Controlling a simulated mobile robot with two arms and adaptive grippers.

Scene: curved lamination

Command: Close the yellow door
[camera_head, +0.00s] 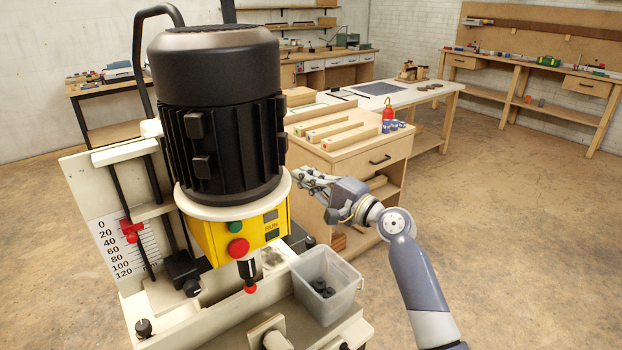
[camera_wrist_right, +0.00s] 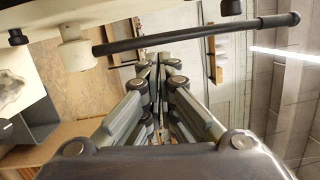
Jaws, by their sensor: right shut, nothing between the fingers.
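No yellow shows in the wrist view. My left gripper is out of view.
A clear bin (camera_head: 326,284) with black pieces stands at the machine's right front. A wooden workbench (camera_head: 352,150) with blocks and a red bottle (camera_head: 387,109) is behind my right gripper. In the wrist view, a black bar (camera_wrist_right: 195,33) crosses above the fingers. The floor at right is free.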

